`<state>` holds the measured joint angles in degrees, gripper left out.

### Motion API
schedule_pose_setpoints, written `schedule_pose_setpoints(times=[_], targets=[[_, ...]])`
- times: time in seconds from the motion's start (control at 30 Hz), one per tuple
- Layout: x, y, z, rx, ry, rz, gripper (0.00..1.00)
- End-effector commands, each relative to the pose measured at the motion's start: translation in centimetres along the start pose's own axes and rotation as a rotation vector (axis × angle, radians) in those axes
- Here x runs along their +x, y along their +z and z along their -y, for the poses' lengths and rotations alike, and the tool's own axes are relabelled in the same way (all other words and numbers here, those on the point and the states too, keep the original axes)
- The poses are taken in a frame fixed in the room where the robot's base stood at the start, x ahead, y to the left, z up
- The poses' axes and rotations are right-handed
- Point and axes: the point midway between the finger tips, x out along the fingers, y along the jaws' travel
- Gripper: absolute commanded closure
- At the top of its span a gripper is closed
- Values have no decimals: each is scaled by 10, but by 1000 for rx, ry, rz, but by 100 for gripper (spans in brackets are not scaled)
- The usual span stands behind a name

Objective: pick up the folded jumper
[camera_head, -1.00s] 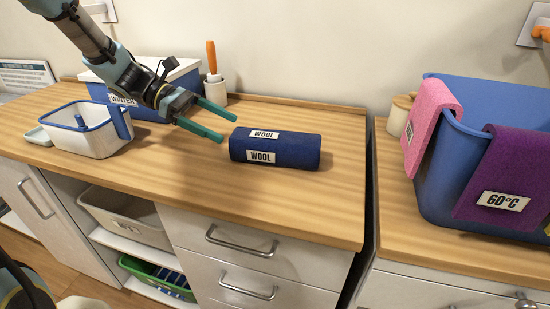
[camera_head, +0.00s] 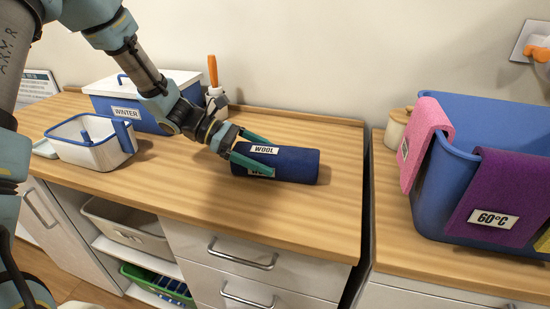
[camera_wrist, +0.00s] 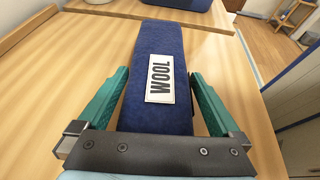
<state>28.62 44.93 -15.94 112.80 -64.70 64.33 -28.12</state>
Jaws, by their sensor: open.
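The folded jumper (camera_head: 298,166) is a dark blue roll with white WOOL labels, lying on the wooden counter. My gripper (camera_head: 257,154) is at its left end, with green fingers on either side of it. In the wrist view the jumper (camera_wrist: 163,45) runs lengthwise between the open fingers of my gripper (camera_wrist: 157,92). A gap shows beside the left finger and a gap beside the right finger near the tips. The jumper's lower label is partly hidden by a finger in the head view.
A blue WINTER box (camera_head: 125,105) with a white lid and a white-and-blue caddy (camera_head: 92,152) stand to the left. An orange-handled tool (camera_head: 212,70) stands behind my gripper. A blue basket (camera_head: 440,170) with pink and purple cloths is at right. Counter in front is clear.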

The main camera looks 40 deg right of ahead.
Motion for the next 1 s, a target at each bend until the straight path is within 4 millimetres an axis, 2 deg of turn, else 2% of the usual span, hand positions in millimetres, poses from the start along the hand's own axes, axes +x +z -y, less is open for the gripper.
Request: schedule_pose_setpoints(times=[0.2,1.0], targets=[[2,0,0,0,1,0,0],[1,0,0,1,1,0,90]])
